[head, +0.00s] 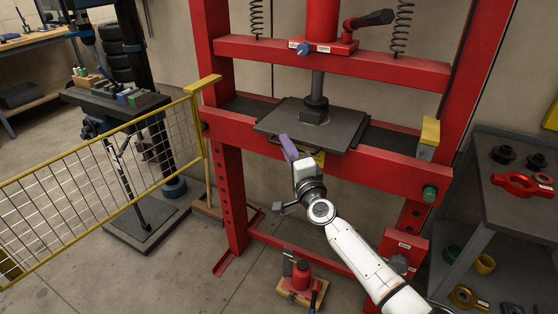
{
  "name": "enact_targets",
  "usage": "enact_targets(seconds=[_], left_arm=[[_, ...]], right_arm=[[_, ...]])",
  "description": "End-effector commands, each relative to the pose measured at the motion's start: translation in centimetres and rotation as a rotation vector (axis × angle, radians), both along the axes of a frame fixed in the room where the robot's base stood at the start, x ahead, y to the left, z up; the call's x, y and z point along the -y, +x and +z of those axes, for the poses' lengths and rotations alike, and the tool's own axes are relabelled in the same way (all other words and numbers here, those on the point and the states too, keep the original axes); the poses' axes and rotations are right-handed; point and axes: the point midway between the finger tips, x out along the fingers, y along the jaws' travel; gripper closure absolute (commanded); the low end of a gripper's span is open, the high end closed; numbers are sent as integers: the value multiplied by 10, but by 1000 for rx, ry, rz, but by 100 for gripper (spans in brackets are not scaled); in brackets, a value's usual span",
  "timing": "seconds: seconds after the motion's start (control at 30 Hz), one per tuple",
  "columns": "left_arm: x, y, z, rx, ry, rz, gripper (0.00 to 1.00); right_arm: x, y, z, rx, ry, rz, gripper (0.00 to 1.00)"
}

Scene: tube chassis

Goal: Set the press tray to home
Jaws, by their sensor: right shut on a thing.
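The press tray (343,126) is a flat dark grey plate on the bed of the red press. The dark ram (317,88) comes down onto its middle, or very close above it; I cannot tell whether they touch. A dark handle (275,139) shows at the tray's front edge. My right gripper (285,142) is at this front edge, with a purple finger in view. It is shut on the handle, though the gripper itself hides most of the grip. My left gripper is not in view.
The red press frame (232,190) stands around the tray, with uprights on both sides. A yellow mesh fence (95,185) is at the left. A grey shelf (515,200) with red and black parts is at the right. A small red jack (300,275) stands on the floor below.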

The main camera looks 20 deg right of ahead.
Motion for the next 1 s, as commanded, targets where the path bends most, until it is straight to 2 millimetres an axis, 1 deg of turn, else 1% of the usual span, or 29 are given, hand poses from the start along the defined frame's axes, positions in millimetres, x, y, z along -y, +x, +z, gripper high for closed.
enact_targets(seconds=[0.03,0.2,0.53,0.57,0.63,0.9,1.0], left_arm=[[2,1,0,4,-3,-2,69],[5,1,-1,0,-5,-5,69],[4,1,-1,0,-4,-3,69],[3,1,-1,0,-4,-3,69],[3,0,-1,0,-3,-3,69],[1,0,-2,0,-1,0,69],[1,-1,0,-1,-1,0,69]], right_arm=[[3,4,7,14,-7,-2,100],[8,8,8,13,-5,-1,100],[11,9,9,14,-5,-5,100],[11,9,9,14,-5,-5,84],[11,9,9,14,-4,-5,73],[10,8,5,7,-2,-2,73],[9,4,3,5,0,-1,73]])
